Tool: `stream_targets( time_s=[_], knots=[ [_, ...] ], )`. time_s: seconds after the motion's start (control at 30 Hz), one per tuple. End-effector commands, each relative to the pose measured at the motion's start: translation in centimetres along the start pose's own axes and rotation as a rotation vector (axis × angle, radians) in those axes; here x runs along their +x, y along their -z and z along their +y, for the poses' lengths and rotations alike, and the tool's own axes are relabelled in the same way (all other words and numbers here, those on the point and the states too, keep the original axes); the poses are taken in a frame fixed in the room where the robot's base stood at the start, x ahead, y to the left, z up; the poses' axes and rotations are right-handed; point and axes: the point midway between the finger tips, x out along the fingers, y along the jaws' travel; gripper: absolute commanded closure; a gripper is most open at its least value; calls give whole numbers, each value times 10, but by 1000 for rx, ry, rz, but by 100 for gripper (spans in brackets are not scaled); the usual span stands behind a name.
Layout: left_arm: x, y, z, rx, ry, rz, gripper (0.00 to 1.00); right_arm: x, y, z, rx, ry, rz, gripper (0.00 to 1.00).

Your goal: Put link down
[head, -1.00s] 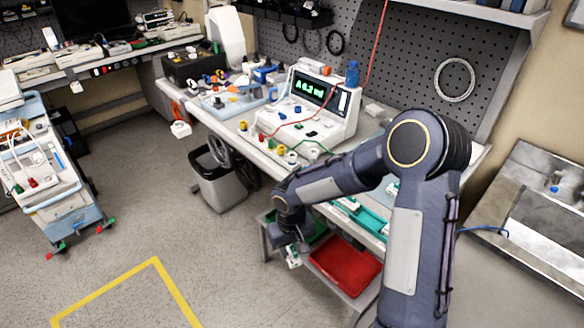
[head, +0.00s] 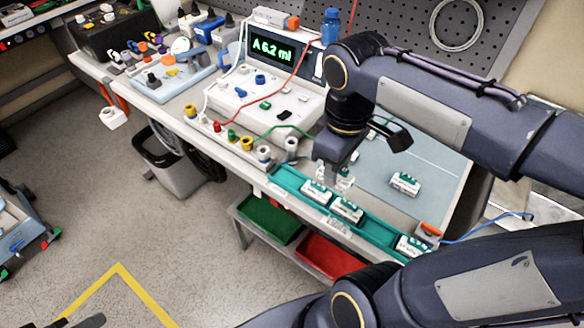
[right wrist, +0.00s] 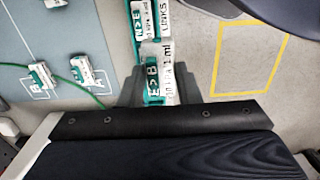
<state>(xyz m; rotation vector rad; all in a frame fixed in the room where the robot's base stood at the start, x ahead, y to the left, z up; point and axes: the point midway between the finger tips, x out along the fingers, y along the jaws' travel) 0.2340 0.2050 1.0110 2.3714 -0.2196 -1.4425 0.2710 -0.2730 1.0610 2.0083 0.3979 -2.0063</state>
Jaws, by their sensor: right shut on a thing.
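My right gripper (head: 335,178) points down over the back edge of the teal tray (head: 283,180) at the bench front. It is shut on a white-and-green link (right wrist: 153,82), seen between the fingers in the right wrist view; the fingers partly hide it. Whether this link touches the tray I cannot tell. Other links lie in the tray, one at left (head: 315,191), one in the middle (head: 347,210) and one at the right end (head: 411,246). On the blue-grey mat (head: 440,172) lies a link (head: 404,183); the right wrist view shows two links in marked outlines there. My left gripper is not in view.
Green (head: 268,220) and red (head: 328,258) bins sit on the shelf below. The mat's right part is clear.

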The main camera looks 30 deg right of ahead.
Motion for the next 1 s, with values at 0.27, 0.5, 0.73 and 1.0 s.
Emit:
stream_targets(
  time_s=[0.27,0.5,0.73,1.0],
  knots=[
    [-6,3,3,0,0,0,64,25,57,11,-8,4,-7,93],
    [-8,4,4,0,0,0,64,65,104,21,-4,4,-6,93],
    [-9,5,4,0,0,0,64,89,125,26,-3,0,-2,93],
    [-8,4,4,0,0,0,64,120,132,28,-1,1,-3,93]
  ],
)
